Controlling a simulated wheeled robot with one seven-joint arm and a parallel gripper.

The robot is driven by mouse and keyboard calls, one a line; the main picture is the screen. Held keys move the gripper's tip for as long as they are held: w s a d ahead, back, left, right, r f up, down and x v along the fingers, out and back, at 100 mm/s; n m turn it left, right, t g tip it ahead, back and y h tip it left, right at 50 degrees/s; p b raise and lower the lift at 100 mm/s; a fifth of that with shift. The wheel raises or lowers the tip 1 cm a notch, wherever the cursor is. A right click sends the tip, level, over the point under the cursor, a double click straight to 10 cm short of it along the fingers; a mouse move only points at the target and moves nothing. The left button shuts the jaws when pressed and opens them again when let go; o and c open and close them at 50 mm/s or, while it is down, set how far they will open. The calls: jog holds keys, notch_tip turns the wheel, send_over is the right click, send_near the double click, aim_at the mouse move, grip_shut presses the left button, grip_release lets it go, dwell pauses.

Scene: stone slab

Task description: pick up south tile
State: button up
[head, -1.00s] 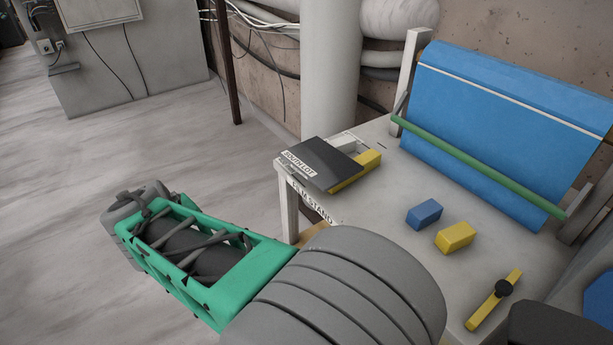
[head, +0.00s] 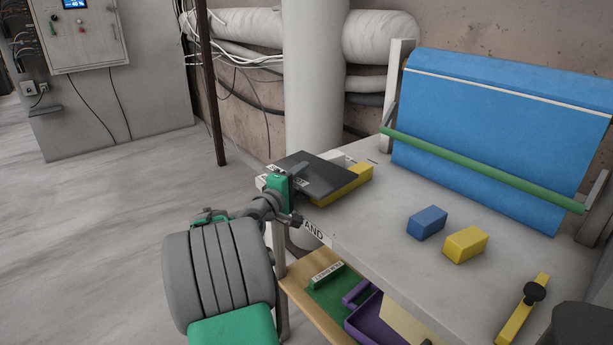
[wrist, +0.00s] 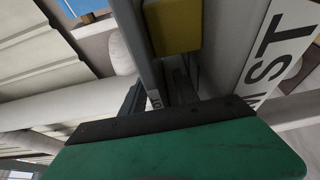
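The dark, flat south tile (head: 328,174) lies at the far left corner of the stand, resting on a yellow block (head: 357,186) and overhanging the stand's edge. Its white label reads "SOUTH LOT" in the earlier head view and is now mostly covered by my gripper (head: 296,172). My gripper is at the tile's labelled left edge. In the wrist view, my gripper's dark fingers (wrist: 157,94) lie on either side of the tile's thin grey edge (wrist: 142,48). They look open, with a gap showing on one side. Contact with the tile is unclear.
A blue block (head: 427,223) and a yellow block (head: 466,244) lie on the grey stand top (head: 365,225). A green bar (head: 480,170) crosses before a blue sheet (head: 500,130). A lower shelf (head: 300,290) holds green and purple trays. A pipe stands behind.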

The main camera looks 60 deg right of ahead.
grip_shut()
dwell(0.3)
dwell(1.1)
jog(key=shift+r, duration=0.1)
